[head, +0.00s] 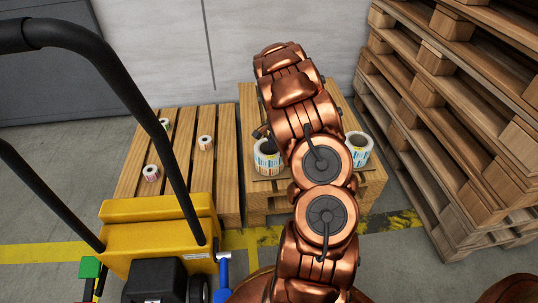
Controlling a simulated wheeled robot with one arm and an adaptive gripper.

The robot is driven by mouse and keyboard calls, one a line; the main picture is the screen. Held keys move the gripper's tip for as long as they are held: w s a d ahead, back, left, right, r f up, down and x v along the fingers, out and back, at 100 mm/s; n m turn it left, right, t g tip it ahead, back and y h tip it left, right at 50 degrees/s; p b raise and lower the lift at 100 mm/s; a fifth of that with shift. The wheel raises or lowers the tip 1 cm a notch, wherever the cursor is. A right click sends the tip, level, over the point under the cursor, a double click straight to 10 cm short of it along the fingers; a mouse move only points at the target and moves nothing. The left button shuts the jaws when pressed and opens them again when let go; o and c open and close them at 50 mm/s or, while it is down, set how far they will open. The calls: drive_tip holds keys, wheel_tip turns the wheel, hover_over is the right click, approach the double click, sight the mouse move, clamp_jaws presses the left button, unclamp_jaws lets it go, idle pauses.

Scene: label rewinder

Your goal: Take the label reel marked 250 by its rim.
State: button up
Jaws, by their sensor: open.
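Two larger label reels with blue and yellow printed labels stand on the right-hand pallet: one reel (267,158) left of my copper arm, one reel (357,149) right of it. Three smaller reels are on the left-hand pallet: a white one (206,143), a pinkish one (151,173) and one (164,125) partly behind a black handle bar. No number is readable, so I cannot tell which is marked 250. A dark part of my gripper (261,132) shows just above and behind the left larger reel. It is open; most of it is hidden behind my arm.
The left pallet (223,183) and right pallet (262,187) stand against a grey wall. A tall pallet stack (455,130) rises on the right. A yellow machine (158,232) with black handle bars stands in front left. Yellow tape (35,253) crosses the floor.

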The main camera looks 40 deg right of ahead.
sight(278, 157)
drive_tip(key=shift+s+d+f+b, duration=0.15)
drive_tip(key=shift+f+b, duration=0.35)
drive_tip(key=shift+f, duration=0.85)
drive_tip(key=shift+s+a+f+b, duration=0.15)
drive_tip(key=shift+f+b, duration=0.35)
drive_tip(key=shift+f, duration=0.85)
drive_tip(key=shift+d, duration=0.1)
drive_tip(key=shift+c, duration=0.2)
clamp_jaws()
